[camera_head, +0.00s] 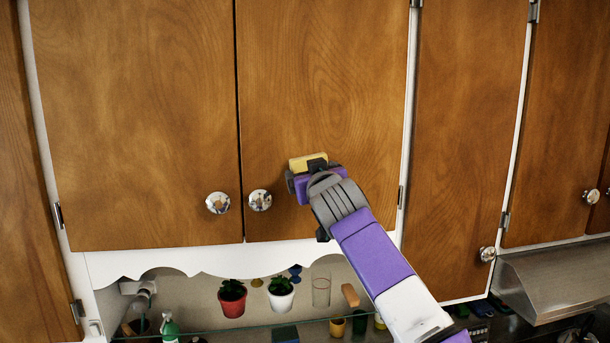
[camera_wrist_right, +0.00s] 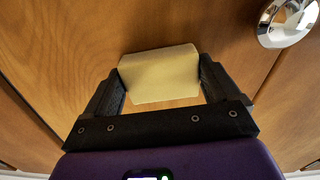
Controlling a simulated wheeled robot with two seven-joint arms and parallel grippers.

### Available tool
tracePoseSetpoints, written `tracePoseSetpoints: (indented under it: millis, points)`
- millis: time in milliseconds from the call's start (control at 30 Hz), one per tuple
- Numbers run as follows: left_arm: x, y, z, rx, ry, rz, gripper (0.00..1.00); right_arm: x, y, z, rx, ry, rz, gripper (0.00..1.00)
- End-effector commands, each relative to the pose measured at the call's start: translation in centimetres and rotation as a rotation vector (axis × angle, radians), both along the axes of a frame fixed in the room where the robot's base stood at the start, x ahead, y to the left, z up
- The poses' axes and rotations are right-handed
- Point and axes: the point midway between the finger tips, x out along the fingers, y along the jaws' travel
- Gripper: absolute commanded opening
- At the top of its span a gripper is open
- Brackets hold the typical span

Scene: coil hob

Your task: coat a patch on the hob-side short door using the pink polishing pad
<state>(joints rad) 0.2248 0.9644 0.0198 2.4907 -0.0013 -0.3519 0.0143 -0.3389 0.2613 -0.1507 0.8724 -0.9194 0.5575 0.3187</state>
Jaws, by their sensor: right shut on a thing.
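My right gripper (camera_head: 310,168) is shut on a yellow pad (camera_head: 303,162); no pink pad is in view. In the right wrist view the pad (camera_wrist_right: 160,72) sits between the two black fingers, with its far edge toward the wood. The gripper is in front of the lower part of a brown wooden door (camera_head: 325,85), right of its round knob (camera_head: 259,200). Whether the pad touches the door cannot be told. No coated patch is visible on the door; the area behind the pad is hidden. My left gripper is not in view.
A neighbouring door (camera_head: 135,110) with a knob (camera_head: 218,203) is on the left, and a longer door (camera_head: 465,150) on the right. Below are a red pot (camera_head: 232,304), a white pot (camera_head: 281,301) and a glass shelf. A metal hood (camera_head: 550,283) juts out lower right.

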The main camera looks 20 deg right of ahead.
Motion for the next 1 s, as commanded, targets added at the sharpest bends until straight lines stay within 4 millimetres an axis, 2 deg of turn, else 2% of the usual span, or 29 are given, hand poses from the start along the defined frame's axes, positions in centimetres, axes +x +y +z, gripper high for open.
tracePoseSetpoints:
  millis: [133, 467, 800, 1000]
  points:
    - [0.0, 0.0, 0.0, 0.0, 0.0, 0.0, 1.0, -0.4, -1.4, 0.0, 0.0, 0.001, -0.002, 0.65]
    - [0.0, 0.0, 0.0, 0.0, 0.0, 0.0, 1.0, -0.8, -2.7, 0.0, 0.001, 0.0, -0.001, 0.65]
    - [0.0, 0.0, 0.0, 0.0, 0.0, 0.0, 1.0, -1.3, -5.4, 0.0, 0.0, 0.001, -0.001, 0.65]
    - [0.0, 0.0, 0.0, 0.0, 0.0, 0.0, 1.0, -1.5, -6.0, 0.0, 0.0, 0.0, -0.001, 0.65]
